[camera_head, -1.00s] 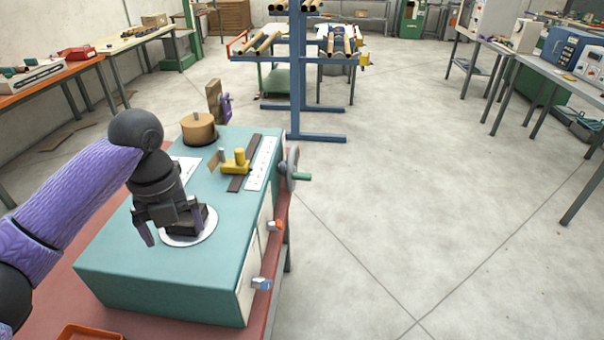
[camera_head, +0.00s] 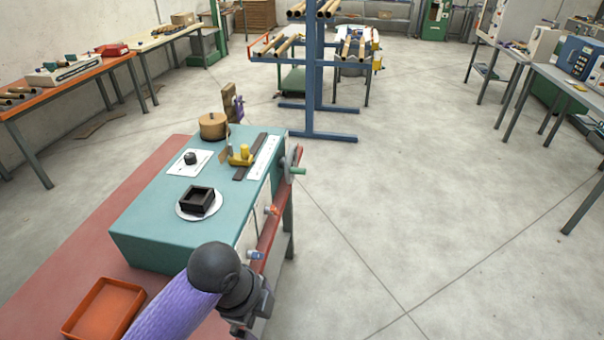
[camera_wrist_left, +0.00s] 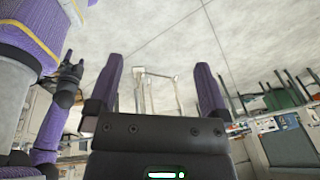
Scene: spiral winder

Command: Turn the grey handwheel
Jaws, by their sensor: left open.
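The grey handwheel (camera_head: 291,160) with its green handle (camera_head: 298,171) sits upright on the right side of the teal winder (camera_head: 150,228), at its far end. My left gripper (camera_head: 243,326) is at the bottom of the head view, beyond the winder's near right corner, well apart from the handwheel. Its fingers are hard to make out there. In the left wrist view its two purple fingers (camera_wrist_left: 160,82) stand wide apart with nothing between them. Another purple hand of mine, seemingly the right gripper (camera_wrist_left: 69,68), shows small at left; its jaw state is unclear.
On the winder are a black square box (camera_head: 198,201) on a white disc, a tan cylinder (camera_head: 213,126) and a yellow fitting (camera_head: 243,154). An orange tray (camera_head: 103,308) lies on the red bench. A blue rack (camera_head: 317,75) stands beyond. The floor right of the winder is clear.

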